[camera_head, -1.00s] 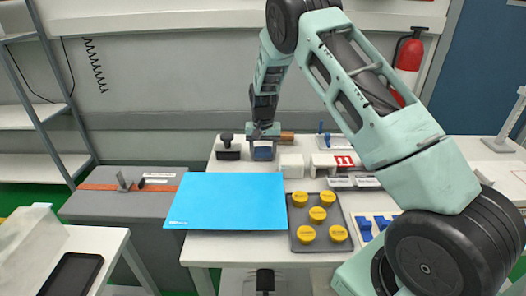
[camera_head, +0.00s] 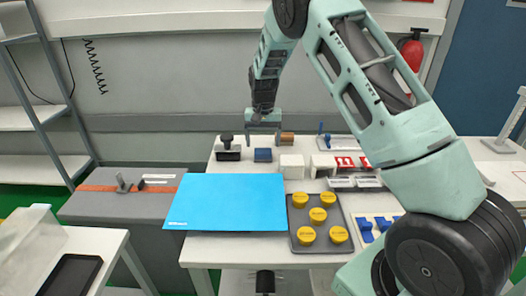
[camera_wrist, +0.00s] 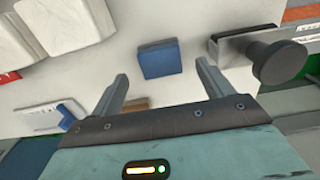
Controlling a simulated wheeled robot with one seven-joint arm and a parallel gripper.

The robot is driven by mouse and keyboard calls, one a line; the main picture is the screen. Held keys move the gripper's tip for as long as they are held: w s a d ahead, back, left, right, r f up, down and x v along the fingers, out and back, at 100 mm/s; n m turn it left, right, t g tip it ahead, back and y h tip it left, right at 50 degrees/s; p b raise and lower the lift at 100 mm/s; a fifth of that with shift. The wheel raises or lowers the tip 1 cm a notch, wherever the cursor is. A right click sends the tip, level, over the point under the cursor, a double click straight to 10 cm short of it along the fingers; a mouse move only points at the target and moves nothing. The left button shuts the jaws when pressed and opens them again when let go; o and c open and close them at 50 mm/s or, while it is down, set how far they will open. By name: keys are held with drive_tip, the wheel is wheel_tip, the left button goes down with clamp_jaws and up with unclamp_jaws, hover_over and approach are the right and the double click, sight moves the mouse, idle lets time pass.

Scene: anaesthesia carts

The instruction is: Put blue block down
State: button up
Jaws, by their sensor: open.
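The blue block (camera_head: 263,155) sits on the white table behind the blue mat, between a black-knobbed stamp and a white box. In the wrist view the blue block (camera_wrist: 160,59) lies flat on the white surface, beyond the fingertips and in line with the gap between them. My gripper (camera_head: 264,137) is above and a little behind the block. Its two fingers show spread apart and empty in the wrist view (camera_wrist: 160,75), with clear space between them and the block.
A black-knobbed stamp (camera_head: 228,150) stands left of the block; a white box (camera_head: 292,166) is close on its right. A brown block (camera_head: 287,138) lies behind. The blue mat (camera_head: 228,203) and a tray with yellow discs (camera_head: 305,213) lie in front.

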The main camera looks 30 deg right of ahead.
sight(263, 151)
wheel_tip(263, 151, up, 7)
drive_tip(key=s+a+r+n+y, duration=0.1)
drive_tip(key=s+a+r+n, duration=0.15)
drive_tip(key=s+a, duration=0.75)
drive_tip(key=s+a+r+n+y, duration=0.15)
drive_tip(key=s+a+n, duration=0.3)
drive_tip(key=a, duration=0.85)
drive_tip(key=s+a+n+h, duration=0.1)
drive_tip(key=s+a+n, duration=0.1)
drive_tip(key=s, duration=1)
drive_tip(key=s+a+n+h, duration=0.1)
drive_tip(key=s+a+n, duration=0.2)
drive_tip(key=s, duration=0.9)
drive_tip(key=shift+s+a+n, duration=0.35)
drive_tip(key=shift+s+n, duration=0.05)
drive_tip(key=shift+n, duration=0.8)
drive_tip(key=shift+r, duration=0.1)
